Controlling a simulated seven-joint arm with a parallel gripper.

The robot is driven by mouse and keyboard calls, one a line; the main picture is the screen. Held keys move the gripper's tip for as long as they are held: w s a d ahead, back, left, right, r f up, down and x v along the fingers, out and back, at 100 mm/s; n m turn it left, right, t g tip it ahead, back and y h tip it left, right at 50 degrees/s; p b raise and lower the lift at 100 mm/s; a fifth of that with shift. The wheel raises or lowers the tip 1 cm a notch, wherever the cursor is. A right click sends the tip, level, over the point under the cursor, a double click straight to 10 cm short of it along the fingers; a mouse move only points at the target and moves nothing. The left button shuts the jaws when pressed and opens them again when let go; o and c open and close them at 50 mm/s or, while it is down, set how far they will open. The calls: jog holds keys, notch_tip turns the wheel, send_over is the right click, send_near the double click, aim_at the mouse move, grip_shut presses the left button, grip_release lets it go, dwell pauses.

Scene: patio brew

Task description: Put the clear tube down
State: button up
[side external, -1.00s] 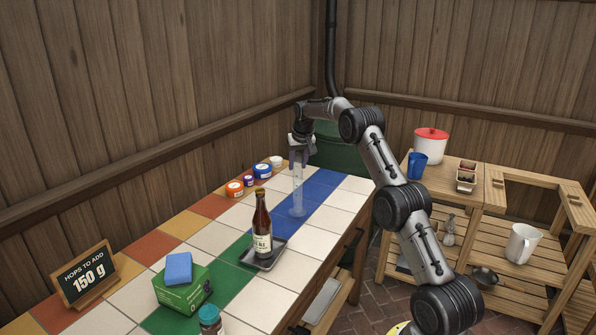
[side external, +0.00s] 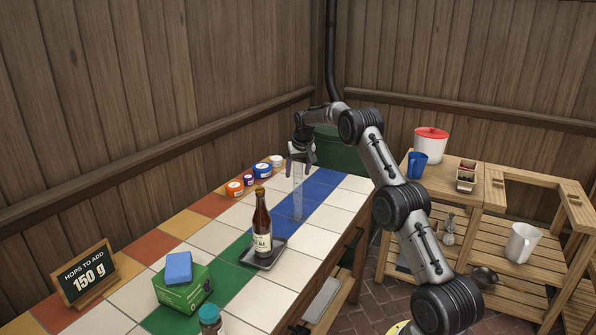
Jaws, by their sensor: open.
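The clear tube (side external: 298,195) stands upright on the blue tiles of the table, with its base on the tile surface. My gripper (side external: 300,170) is open, with its fingers spread around or just above the tube's top. I cannot tell whether a finger still touches the tube. The tube is see-through, so its rim is hard to make out between the fingers.
A brown bottle (side external: 262,225) stands on a small grey tray (side external: 273,256) in front of the tube. Several small tubs, including an orange one (side external: 235,188), line the wall side. A green box (side external: 184,290) with a blue sponge (side external: 178,268) sits nearer. White tiles right of the tube (side external: 333,222) are clear.

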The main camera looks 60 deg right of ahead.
jog(key=v, duration=1.2)
jog(key=s+a+r+n+t, duration=0.1)
jog(key=s+a+r+n, duration=0.2)
jog(key=a, duration=0.6)
jog(key=s+a+r+y, duration=0.1)
jog(key=s+a+r, duration=0.3)
jog(key=a, duration=0.4)
jog(key=s+a+r+n+t, duration=0.1)
jog(key=s+a+r+n, duration=0.2)
jog(key=a, duration=0.6)
jog(key=s+a+f+n+y, duration=0.1)
jog(key=s+a+f, duration=0.3)
jog(key=s+a, duration=0.3)
jog(key=s+a+f+n+y, duration=0.1)
jog(key=s+a+f, duration=0.3)
jog(key=s, duration=1.1)
jog(key=a+n, duration=0.1)
jog(key=a, duration=0.1)
jog(key=shift+s+a, duration=0.15)
jog(key=shift+a, duration=0.2)
jog(key=shift+f, duration=0.1)
